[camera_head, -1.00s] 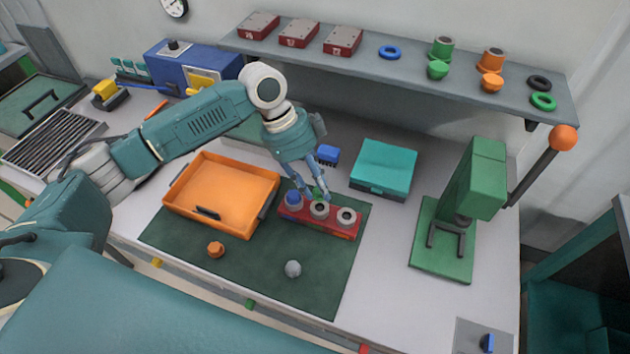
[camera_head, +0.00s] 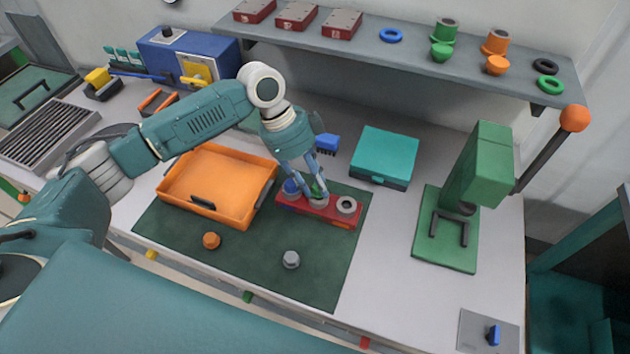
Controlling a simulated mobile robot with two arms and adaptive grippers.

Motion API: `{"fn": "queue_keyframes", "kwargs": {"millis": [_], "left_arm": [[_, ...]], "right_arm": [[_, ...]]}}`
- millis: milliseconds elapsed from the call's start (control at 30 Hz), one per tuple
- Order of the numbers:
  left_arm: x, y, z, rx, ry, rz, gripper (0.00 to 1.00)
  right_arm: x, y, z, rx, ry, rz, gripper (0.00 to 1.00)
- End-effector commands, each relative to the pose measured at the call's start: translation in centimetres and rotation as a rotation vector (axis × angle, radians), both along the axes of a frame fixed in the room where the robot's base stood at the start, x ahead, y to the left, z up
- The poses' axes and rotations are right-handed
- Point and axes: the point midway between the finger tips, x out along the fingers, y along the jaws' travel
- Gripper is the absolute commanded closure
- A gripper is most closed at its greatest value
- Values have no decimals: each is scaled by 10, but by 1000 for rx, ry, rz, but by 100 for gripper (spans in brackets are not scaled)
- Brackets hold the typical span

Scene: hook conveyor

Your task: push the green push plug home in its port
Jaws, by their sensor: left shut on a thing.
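A red port block (camera_head: 331,211) with several ports in a row lies on the dark green mat (camera_head: 247,258). A blue plug (camera_head: 291,187) sits at its left port, and the right port (camera_head: 346,205) is an open grey ring. My left gripper (camera_head: 316,194) points down at the middle port (camera_head: 319,202), shut on the green push plug (camera_head: 316,188). The plug is small and mostly hidden between the fingers. It is at the middle port's mouth; how deep it sits I cannot tell. My right gripper is not in view.
An orange tray (camera_head: 217,210) stands left of the block. An orange plug (camera_head: 211,240) and a grey plug (camera_head: 291,260) lie on the mat. A teal box (camera_head: 384,156), a blue brush (camera_head: 326,143) and a green press (camera_head: 470,190) stand behind and right. The front of the mat is mostly clear.

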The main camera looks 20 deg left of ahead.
Motion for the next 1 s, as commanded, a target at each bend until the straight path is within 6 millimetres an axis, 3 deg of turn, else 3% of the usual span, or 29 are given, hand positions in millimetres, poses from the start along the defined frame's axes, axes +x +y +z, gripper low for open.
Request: {"fn": "queue_keyframes", "kwargs": {"millis": [1000], "left_arm": [[0,0,0,0,0,0,89]], "right_arm": [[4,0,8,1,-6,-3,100]]}}
